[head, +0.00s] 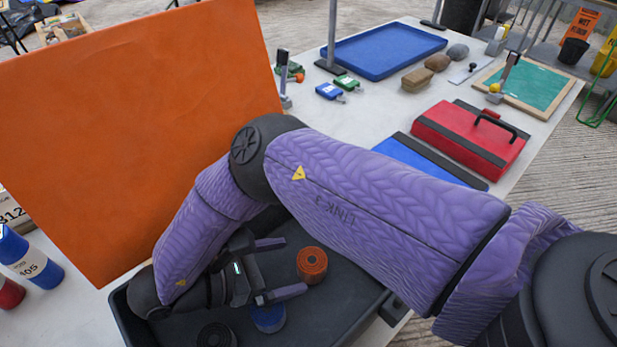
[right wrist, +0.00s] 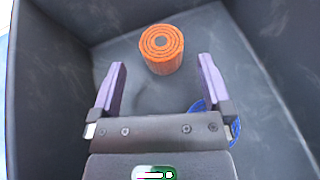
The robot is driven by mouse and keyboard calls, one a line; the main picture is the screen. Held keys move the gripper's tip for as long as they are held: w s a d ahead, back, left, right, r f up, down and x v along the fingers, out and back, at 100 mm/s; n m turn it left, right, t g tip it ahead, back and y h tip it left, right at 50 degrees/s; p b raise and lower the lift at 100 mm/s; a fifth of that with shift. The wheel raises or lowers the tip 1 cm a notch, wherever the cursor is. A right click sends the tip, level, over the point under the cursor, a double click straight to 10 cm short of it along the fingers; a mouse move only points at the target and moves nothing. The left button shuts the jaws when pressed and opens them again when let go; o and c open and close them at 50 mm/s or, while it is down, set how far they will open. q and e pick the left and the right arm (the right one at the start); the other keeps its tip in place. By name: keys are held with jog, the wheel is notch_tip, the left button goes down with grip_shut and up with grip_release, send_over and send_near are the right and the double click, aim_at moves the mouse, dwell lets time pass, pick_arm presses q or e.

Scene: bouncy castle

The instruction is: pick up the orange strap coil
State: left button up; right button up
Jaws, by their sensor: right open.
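The orange strap coil (head: 312,265) stands upright in a dark grey bin (head: 345,320). In the right wrist view the coil (right wrist: 161,49) lies just beyond my fingertips, centred between them, with its spiral top showing. My right gripper (head: 277,268) is inside the bin, open and empty, with its two purple fingers apart; it also shows in the right wrist view (right wrist: 158,80). A blue coil (head: 268,316) lies in the bin beside the gripper and is partly hidden by it. A black coil (head: 216,336) is near the bin's front edge. My left gripper is not in view.
A large orange panel (head: 130,130) stands left of the bin. A red case (head: 470,138) and a blue tray (head: 383,50) are on the white table behind. The bin walls (right wrist: 45,90) surround my right gripper. My right arm covers part of the bin.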

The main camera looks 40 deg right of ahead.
aim_at(313, 259)
jog(key=p+x, duration=0.1)
jog(key=x, duration=0.4)
jog(key=shift+s+d+r, duration=0.1)
jog(key=shift+d, duration=0.05)
jog(key=c, duration=1.3)
jog(key=shift+o, duration=0.2)
jog(key=shift+r, duration=0.1)
